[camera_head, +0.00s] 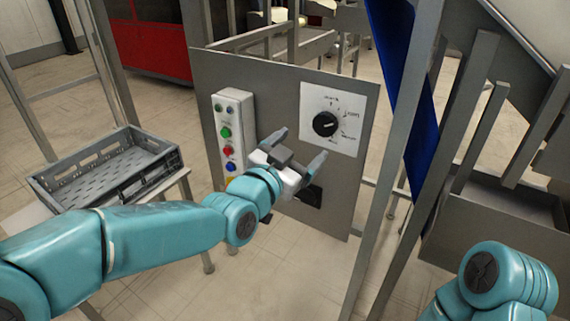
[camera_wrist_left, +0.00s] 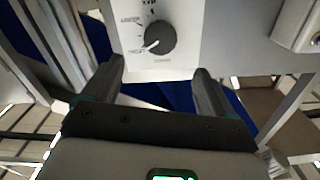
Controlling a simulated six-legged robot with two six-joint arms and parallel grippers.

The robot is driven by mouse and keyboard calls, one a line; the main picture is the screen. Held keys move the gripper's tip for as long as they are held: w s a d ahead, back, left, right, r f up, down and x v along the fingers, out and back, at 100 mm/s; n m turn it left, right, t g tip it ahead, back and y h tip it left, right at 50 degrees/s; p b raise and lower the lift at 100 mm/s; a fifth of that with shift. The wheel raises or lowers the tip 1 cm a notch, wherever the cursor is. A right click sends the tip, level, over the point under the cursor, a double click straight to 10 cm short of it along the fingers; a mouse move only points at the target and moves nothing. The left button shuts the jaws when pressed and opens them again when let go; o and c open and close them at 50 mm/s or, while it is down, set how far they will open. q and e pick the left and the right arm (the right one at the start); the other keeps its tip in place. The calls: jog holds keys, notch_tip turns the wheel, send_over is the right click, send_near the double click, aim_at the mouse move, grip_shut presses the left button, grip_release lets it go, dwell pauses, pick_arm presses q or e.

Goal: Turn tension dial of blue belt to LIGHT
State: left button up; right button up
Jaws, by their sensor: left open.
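The black tension dial (camera_head: 326,124) sits on a white label plate (camera_head: 345,97) on the grey panel, with small printed words around it. In the left wrist view the dial (camera_wrist_left: 160,38) is just beyond the fingertips, midway between them. A white pointer line on it aims to the lower left there. The words are too small to read surely. My left gripper (camera_head: 300,148) is open and empty in front of the panel, just below and left of the dial; its fingers (camera_wrist_left: 161,75) do not touch the dial. The blue belt (camera_head: 423,115) rises right of the panel.
A white control box (camera_head: 233,137) with several coloured buttons is on the panel left of the dial. A grey crate (camera_head: 107,167) stands on a stand at left. Grey metal posts (camera_head: 398,130) rise right of the panel. Part of my right arm shows at the lower right.

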pick_arm(q)
jog(key=v, duration=0.5)
jog(key=shift+s+a, duration=0.1)
jog(key=shift+s, duration=0.15)
jog(key=a+f+n+g+y, duration=0.1)
jog(key=a+f+g+y, duration=0.15)
jog(key=f, duration=0.65)
jog(key=a+f+n+g+y, duration=0.1)
jog(key=a+f+n, duration=0.15)
jog(key=f, duration=0.75)
jog(key=a+f+g+y, duration=0.15)
jog(key=a+f, duration=0.25)
jog(key=f, duration=0.5)
jog(key=s+a+f+n+g, duration=0.2)
jog(key=s+f+n+g, duration=0.15)
jog(key=s+f, duration=0.6)
jog(key=s+f+n+g, duration=0.2)
jog(key=s+f+g, duration=0.1)
jog(key=s+f, duration=0.4)
jog(key=s+f+n+g, duration=0.2)
jog(key=s+f+g, duration=0.2)
jog(key=s, duration=0.6)
notch_tip(320, 180, up, 18)
jog(key=p, duration=1.8)
jog(key=shift+w+d+r, duration=0.15)
jog(key=shift+w+d, duration=0.2)
jog(key=shift+d, duration=0.05)
